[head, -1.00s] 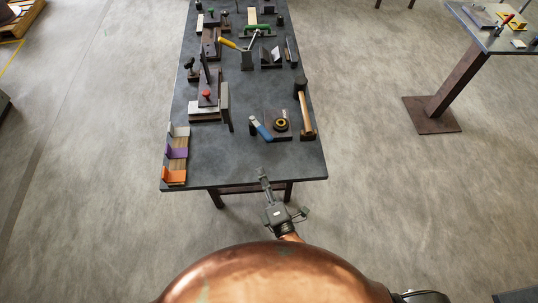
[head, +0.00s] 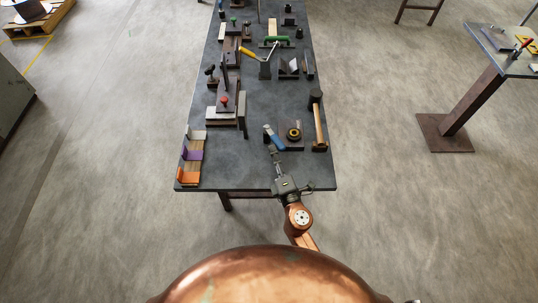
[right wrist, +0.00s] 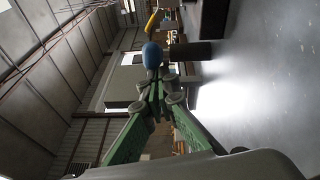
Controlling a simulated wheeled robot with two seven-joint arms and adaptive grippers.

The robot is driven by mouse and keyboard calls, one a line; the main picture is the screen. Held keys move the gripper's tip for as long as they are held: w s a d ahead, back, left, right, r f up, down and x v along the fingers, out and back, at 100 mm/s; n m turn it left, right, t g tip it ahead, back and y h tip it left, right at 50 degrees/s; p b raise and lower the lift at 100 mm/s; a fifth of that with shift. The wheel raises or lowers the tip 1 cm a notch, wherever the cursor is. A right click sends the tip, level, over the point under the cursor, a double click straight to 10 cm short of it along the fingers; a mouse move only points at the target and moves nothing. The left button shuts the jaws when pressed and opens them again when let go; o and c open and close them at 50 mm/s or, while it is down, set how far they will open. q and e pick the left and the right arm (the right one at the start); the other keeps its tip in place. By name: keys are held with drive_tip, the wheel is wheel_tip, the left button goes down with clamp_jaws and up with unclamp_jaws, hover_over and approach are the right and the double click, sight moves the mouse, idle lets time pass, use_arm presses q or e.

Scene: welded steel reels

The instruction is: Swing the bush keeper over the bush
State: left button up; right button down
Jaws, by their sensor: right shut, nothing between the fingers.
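The bush (head: 294,133), a dark ring with yellow on it, sits on a small dark plate (head: 292,146) near the table's front right. Beside it on the left is the bush keeper, with a blue handle (head: 272,137) slanting to the left of the bush, not over it. My right gripper (head: 276,156) is shut and empty, its tips close to the near end of the blue handle. In the right wrist view the closed fingertips (right wrist: 165,80) point at the blue handle's rounded end (right wrist: 152,55). Whether they touch cannot be told. My left gripper is not in view.
A hammer (head: 319,126) lies right of the plate. A dark fixture with a red knob (head: 224,100) and a rack with white, purple and orange pieces (head: 191,155) stand left. Several tools fill the far table. The front middle tabletop (head: 235,170) is clear.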

drive_tip(key=shift+a, duration=0.1)
drive_tip(key=shift+w+d+n+y, duration=0.1)
drive_tip(key=shift+d+n+y, duration=0.2)
drive_tip(key=shift+d, duration=0.15)
drive_tip(key=shift+f, duration=0.1)
drive_tip(key=shift+d+y, duration=0.1)
drive_tip(key=shift+y, duration=0.2)
